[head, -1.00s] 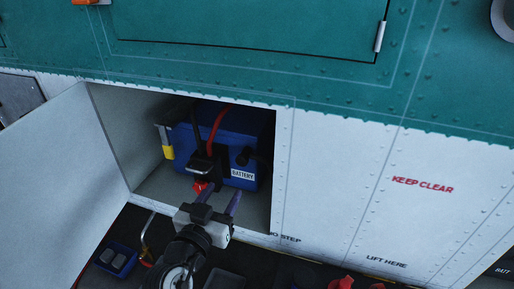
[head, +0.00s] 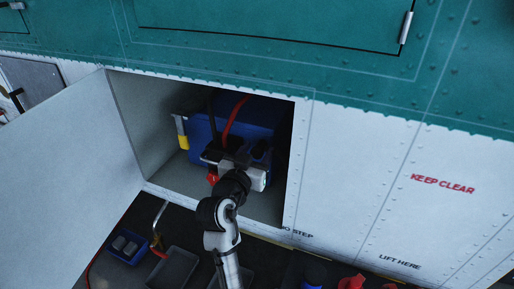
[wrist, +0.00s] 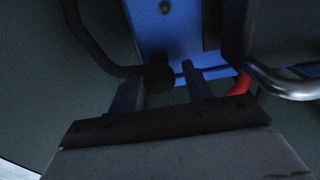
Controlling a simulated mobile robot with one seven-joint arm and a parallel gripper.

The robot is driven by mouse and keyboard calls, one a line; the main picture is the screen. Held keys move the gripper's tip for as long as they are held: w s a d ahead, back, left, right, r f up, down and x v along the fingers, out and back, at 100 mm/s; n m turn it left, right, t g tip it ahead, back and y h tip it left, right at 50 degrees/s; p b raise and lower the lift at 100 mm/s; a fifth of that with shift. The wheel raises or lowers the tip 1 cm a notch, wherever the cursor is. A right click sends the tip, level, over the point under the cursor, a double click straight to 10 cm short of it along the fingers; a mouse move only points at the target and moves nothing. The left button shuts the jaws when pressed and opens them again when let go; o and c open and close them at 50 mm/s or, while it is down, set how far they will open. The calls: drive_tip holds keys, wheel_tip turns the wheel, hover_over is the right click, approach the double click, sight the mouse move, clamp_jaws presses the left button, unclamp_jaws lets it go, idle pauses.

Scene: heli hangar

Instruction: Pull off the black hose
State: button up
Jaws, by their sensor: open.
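The blue battery (head: 202,129) sits inside the open white bay; it also shows in the wrist view (wrist: 165,35). In the wrist view the black hose (wrist: 92,45) comes down the left and bends to a thick black end (wrist: 158,73) against the battery's blue face. My gripper (wrist: 163,88) is open, its two fingers pointing at the battery, one to each side of that black end. I cannot tell whether the end is between the fingertips or just beyond them. In the head view my gripper (head: 238,168) is inside the bay and hides the battery's front; a dark fitting (head: 262,150) shows beside it.
A red cable (head: 233,118) rises from the battery, and a red part (head: 213,178) sits left of my gripper. A metal bar (wrist: 280,88) is close on the right in the wrist view. The open door (head: 70,165) stands left. Trays (head: 175,268) lie below the bay.

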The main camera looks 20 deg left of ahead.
drive_tip(key=shift+w, duration=0.25)
clamp_jaws()
